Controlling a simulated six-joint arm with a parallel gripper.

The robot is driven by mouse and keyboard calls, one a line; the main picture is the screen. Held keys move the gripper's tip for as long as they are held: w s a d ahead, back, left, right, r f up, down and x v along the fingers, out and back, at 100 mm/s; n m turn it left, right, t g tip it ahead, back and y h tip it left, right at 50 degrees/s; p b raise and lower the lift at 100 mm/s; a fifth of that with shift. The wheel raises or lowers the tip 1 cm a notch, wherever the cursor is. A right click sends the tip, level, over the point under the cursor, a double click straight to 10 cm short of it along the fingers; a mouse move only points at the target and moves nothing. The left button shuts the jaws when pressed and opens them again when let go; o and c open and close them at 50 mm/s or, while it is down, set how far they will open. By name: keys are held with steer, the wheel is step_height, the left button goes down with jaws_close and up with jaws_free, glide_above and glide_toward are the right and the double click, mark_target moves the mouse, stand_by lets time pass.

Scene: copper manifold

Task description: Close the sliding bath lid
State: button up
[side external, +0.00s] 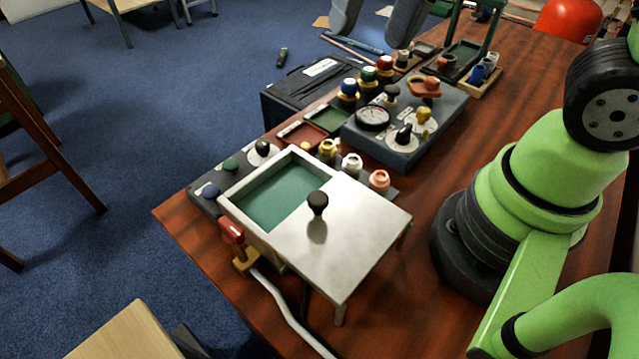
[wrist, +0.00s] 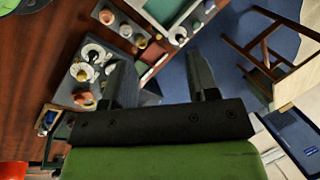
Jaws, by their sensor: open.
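The bath (side external: 229,207) is a pale-rimmed box with a dark green inside, near the front of the table in the side external view. Its flat metal lid (side external: 345,240) is slid to the right, so the left part of the bath is uncovered. A black knob (side external: 317,203) stands on the lid near its left edge. In the wrist view, part of the bath (wrist: 150,15) shows at the top edge; the knob is not visible there. My gripper (wrist: 160,62) is open and empty. Its fingers (side external: 368,35) hang at the top of the side external view, well away from the lid.
A grey panel (side external: 410,158) with a gauge and knobs stands behind the bath. A red-handled valve (side external: 232,232) and pale hose are at the bath's front. A black case (side external: 300,95) sits left of the panel.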

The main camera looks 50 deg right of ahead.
mark_target(318, 195)
steer(key=a+f+g, duration=0.1)
steer(key=a+f, duration=0.1)
steer(key=f, duration=0.4)
steer(key=a+f+m+g, duration=0.1)
steer(key=a+f+g, duration=0.1)
steer(key=f, duration=0.3)
steer(key=a+f+m+g, duration=0.1)
steer(key=a+f, duration=0.2)
steer(key=f, duration=0.3)
steer(key=shift+w+a+f+g, duration=0.1)
steer(key=shift+a+f+g, duration=0.25)
steer(key=shift+a+g, duration=0.05)
